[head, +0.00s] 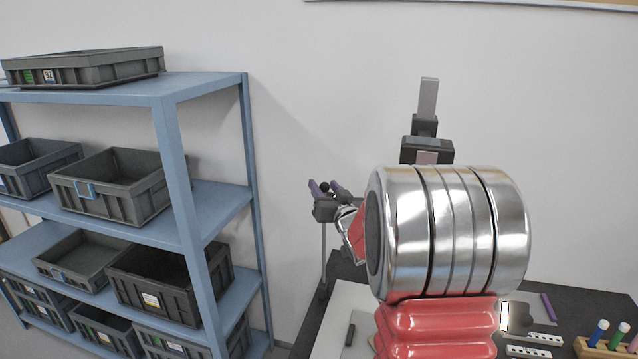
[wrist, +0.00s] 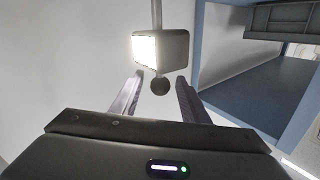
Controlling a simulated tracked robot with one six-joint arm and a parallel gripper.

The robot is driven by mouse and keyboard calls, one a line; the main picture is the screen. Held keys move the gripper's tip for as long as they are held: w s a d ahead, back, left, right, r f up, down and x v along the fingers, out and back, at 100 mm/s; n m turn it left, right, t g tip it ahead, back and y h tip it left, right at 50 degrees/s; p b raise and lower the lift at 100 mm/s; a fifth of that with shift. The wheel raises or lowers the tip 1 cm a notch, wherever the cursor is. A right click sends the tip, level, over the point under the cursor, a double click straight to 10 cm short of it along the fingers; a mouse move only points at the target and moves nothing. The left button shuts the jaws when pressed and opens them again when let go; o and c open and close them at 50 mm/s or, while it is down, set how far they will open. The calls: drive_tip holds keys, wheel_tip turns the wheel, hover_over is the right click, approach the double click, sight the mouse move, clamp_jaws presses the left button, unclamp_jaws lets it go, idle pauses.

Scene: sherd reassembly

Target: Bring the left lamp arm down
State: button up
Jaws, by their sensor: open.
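The left lamp shows in the wrist view as a grey box-shaped head (wrist: 175,50) with a bright white panel (wrist: 145,50) on a thin pole (wrist: 157,12). A dark round knob (wrist: 160,87) sticks out from the head. My gripper (wrist: 159,77) is open, with one finger on each side of the knob and a gap on both sides. In the head view my gripper (head: 326,185) is at the upper left of my arm, by the dark knob. A thin pole (head: 323,247) stands below it. My arm hides part of the bench.
A dark bench (head: 311,325) carries a pale sheet (head: 345,300), a purple stick (head: 549,306) and a wooden rack (head: 600,348) with coloured pens. A grey upright device (head: 427,125) stands behind my arm. A blue shelf (head: 180,180) with grey bins is at the left.

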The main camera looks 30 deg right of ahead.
drive_tip(key=shift+x, duration=2.05)
drive_tip(key=shift+c, duration=0.6)
clamp_jaws()
